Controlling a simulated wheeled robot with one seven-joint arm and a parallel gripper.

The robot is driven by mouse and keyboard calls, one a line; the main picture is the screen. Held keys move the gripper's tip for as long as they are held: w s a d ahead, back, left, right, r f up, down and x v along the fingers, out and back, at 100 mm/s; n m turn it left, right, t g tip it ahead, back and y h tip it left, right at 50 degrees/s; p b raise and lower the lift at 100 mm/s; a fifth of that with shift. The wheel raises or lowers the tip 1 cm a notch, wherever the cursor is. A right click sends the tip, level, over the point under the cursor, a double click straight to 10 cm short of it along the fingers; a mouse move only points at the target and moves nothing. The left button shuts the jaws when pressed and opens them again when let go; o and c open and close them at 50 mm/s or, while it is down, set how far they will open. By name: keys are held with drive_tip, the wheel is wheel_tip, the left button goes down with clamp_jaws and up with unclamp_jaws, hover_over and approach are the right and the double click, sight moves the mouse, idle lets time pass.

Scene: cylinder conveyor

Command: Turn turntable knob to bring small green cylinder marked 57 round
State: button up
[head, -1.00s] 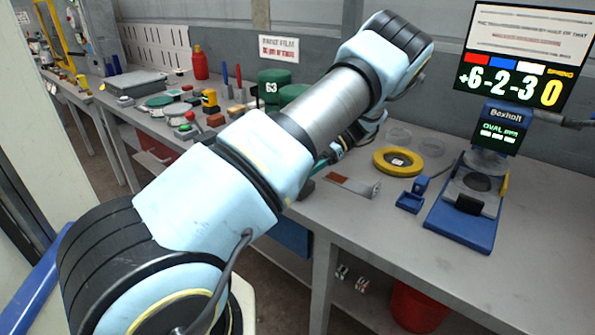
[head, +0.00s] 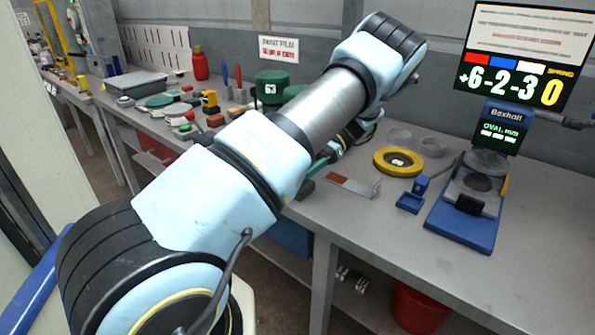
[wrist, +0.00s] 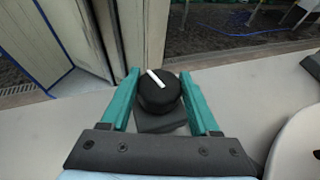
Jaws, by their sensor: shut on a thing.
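The turntable knob (wrist: 159,92) is black and round with a white pointer line, on a dark square base (wrist: 162,122). In the wrist view it sits between the two teal fingers of my gripper (wrist: 160,88), which is shut on it. The pointer slants toward the upper left. In the head view my gripper (head: 324,162) is low behind my forearm, and the knob's top is hidden. A large green cylinder marked 63 (head: 271,90) stands behind the arm, with another green cylinder (head: 293,92) partly hidden beside it. I cannot see a 57 marking.
A pale curved edge (wrist: 296,148) lies right of my gripper in the wrist view. On the bench are a yellow ring (head: 398,161), clear dishes (head: 432,147), a metal piece with a red-brown part (head: 353,186) and a blue gauge stand (head: 459,229).

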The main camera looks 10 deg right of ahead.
drive_tip(key=shift+d+f+n+g, duration=0.1)
drive_tip(key=shift+f+n+g, duration=0.05)
drive_tip(key=shift+n+g, duration=0.15)
idle(1.5)
drive_tip(key=o, duration=1.3)
drive_tip(key=shift+o, duration=0.2)
drive_tip(key=shift+r, duration=0.2)
